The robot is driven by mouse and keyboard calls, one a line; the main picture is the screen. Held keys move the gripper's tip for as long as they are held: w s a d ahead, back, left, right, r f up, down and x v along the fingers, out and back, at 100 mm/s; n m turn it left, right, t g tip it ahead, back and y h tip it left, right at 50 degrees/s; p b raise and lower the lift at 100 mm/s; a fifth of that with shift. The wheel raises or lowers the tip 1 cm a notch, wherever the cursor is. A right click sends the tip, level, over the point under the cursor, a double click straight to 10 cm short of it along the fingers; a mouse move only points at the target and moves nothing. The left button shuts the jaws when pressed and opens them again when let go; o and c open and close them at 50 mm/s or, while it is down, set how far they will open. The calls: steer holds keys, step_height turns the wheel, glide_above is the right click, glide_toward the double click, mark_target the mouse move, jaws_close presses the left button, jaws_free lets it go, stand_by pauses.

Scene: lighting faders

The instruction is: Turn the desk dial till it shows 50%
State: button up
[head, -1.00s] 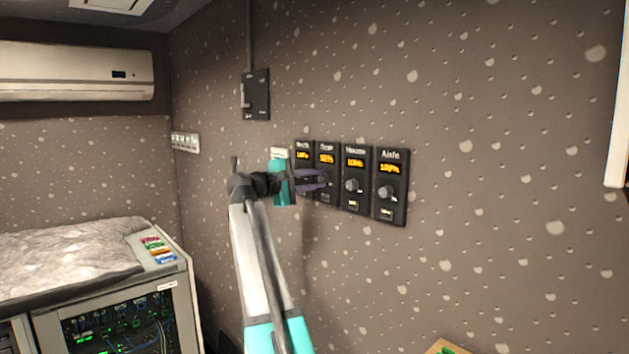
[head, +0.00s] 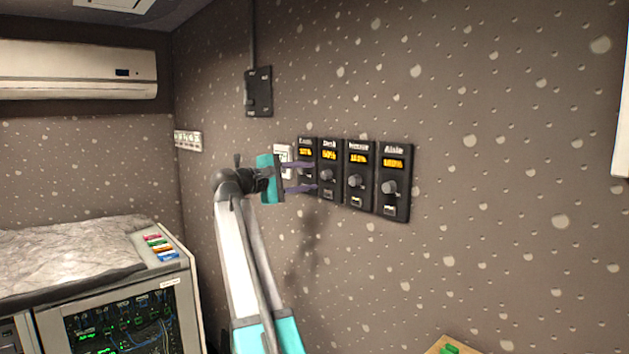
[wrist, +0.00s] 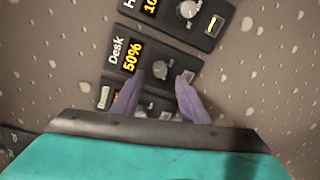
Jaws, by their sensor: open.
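The desk dial panel (head: 329,166) is a black wall unit, second from the left in a row. Its amber display reads 50% in the head view, and the wrist view shows the label "Desk" and 50% too. Its grey knob (head: 326,175) sits below the display and also shows in the wrist view (wrist: 161,69).
The leftmost panel (head: 305,153) is partly behind my fingers. To the right are the house panel (head: 357,174) and the aisle panel (head: 394,180), reading about 100%. A black switch box (head: 258,92) hangs above left.

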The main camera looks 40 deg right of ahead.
steer(key=a+b, duration=0.2)
steer(key=a, duration=0.7)
steer(key=shift+w+r, duration=0.3)
steer(key=shift+w, duration=0.05)
